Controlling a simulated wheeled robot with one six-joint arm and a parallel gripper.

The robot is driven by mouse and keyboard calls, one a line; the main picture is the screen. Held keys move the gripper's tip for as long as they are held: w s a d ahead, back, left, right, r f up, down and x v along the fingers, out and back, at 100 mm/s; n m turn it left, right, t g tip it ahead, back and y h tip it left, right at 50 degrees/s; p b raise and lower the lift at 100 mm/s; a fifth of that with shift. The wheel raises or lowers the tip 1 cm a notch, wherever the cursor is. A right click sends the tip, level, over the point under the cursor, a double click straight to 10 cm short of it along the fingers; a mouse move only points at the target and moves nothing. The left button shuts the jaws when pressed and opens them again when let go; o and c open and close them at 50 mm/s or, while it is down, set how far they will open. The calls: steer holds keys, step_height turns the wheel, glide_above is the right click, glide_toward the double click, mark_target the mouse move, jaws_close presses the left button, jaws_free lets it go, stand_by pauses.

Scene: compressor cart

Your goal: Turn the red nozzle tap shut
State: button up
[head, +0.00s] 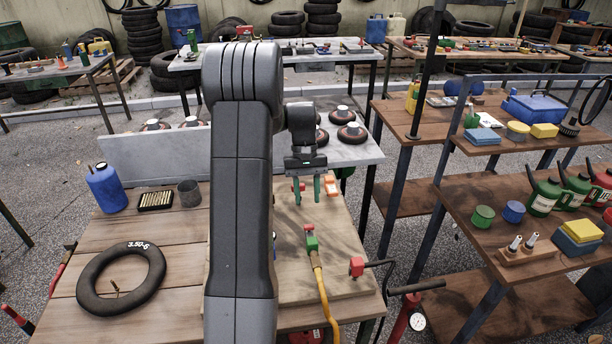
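My gripper (307,200) points down over the far part of the wooden board on the bench. Its two green fingers are apart and nothing shows between them. A green fitting (312,243) with a small red top (310,228) lies on the board, nearer than the gripper, at the end of a yellow hose (324,295). The red top looks like the nozzle tap, but its handle angle is too small to tell. The fingers look apart from it. Another small red part (300,186) shows behind the fingers, partly hidden. My arm hides the board's left part.
An orange block (331,187) sits right of the fingers.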

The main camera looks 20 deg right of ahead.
mark_target(309, 225)
steer(key=v, duration=0.6)
steer(key=shift+r, duration=0.35)
steer(key=shift+w+f, duration=0.1)
steer(key=p+x, duration=0.1)
steer(key=x, duration=1.2)
steer(key=shift+f, duration=0.35)
